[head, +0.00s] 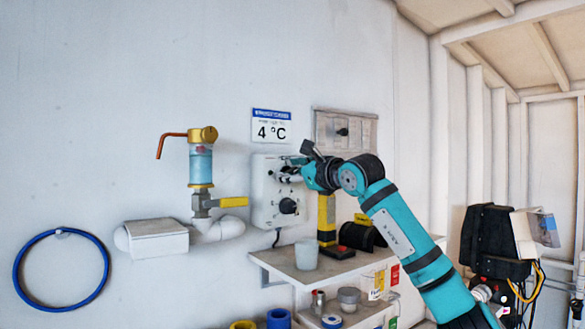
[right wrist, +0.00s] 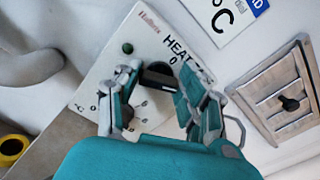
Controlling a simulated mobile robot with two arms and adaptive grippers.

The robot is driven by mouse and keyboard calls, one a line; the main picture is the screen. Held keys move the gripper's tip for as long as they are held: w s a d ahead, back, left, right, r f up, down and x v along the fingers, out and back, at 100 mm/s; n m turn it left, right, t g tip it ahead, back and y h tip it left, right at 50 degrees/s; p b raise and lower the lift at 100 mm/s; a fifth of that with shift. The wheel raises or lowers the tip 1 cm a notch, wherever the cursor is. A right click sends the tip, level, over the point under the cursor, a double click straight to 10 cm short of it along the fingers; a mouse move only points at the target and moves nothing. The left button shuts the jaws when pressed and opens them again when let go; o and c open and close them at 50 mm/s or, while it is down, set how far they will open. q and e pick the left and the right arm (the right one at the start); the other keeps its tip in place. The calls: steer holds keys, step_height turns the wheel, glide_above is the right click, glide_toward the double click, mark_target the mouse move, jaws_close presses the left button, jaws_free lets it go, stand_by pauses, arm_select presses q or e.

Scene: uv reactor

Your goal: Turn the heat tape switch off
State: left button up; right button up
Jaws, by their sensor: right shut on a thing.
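The heat tape control box (head: 263,212) is a white box on the wall under the "4 °C" sign. Its face shows in the right wrist view (right wrist: 108,62), with "HEAT" lettering, a "0" mark and a dark green lamp (right wrist: 127,48). The black switch knob (right wrist: 157,77) is between the fingers of my right gripper (right wrist: 158,95), which is shut on it. The fingers hide part of the knob and the marks around it. In the head view my right gripper (head: 287,171) is at the upper part of the box and covers the switch. My left gripper is not in view.
A black dial (head: 288,205) sits lower on the box. Below is a shelf (head: 290,272) with a white cup (head: 306,254) and a yellow-black tool (head: 327,222). A grey wall panel with a latch (head: 358,138) is to the right. A yellow-handled valve (head: 233,202) is to the left.

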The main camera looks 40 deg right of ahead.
steer(key=n+p, duration=0.2)
steer(key=n, duration=0.4)
steer(key=shift+a+n+p, duration=0.1)
steer(key=shift+n+p, duration=0.2)
steer(key=n+p, duration=0.1)
steer(key=n, duration=0.3)
steer(key=shift+f+n+p, duration=0.15)
steer(key=shift+n+p, duration=0.15)
steer(key=shift+p, duration=0.1)
steer(key=shift+f+n, duration=0.1)
steer(key=shift+n, duration=0.6)
steer(key=o, duration=1.2)
steer(key=shift+c, duration=0.2)
